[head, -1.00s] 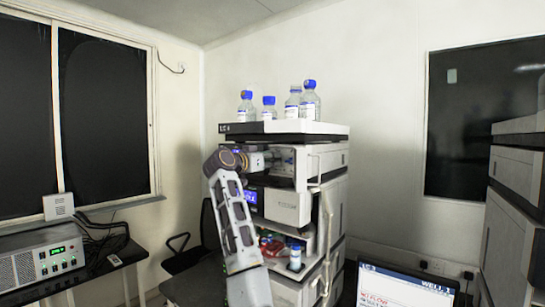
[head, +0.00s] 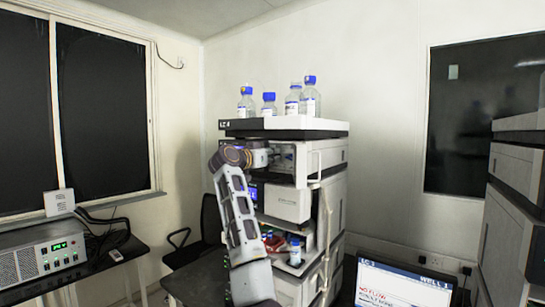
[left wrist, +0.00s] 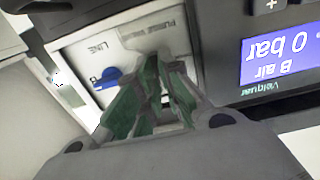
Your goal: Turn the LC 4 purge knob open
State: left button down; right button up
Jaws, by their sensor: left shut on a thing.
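The LC 4 stack (head: 318,160) stands in the middle of the head view, with my left arm in front of it. My left gripper (head: 262,157) reaches into its open upper bay. In the left wrist view, the green fingers of my left gripper (left wrist: 165,58) are closed together at a white panel (left wrist: 85,48) by the PURGE label. They are shut on the purge knob, which the fingers almost wholly hide, so its angle cannot be told. A blue LINE knob (left wrist: 110,77) sits left of the fingers, apart from them. My right gripper is not in view.
A lit blue display (left wrist: 281,60) reading 0 bar is right of the fingers. Several blue-capped bottles (head: 311,97) stand on top of the stack. A laptop screen (head: 400,287) showing NO FLOW is at the lower right. Another stack (head: 512,215) is at the right edge.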

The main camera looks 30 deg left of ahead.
pick_arm(q)
jog(key=shift+n, duration=0.5)
jog(key=shift+a+f+n, duration=0.15)
jog(key=shift+n, duration=2.65)
jog(key=shift+a+f+n, duration=0.15)
jog(key=shift+n, duration=2.65)
jog(key=shift+a+f+n, duration=0.15)
jog(key=shift+n, duration=2.65)
jog(key=c, duration=1.6)
grip_release()
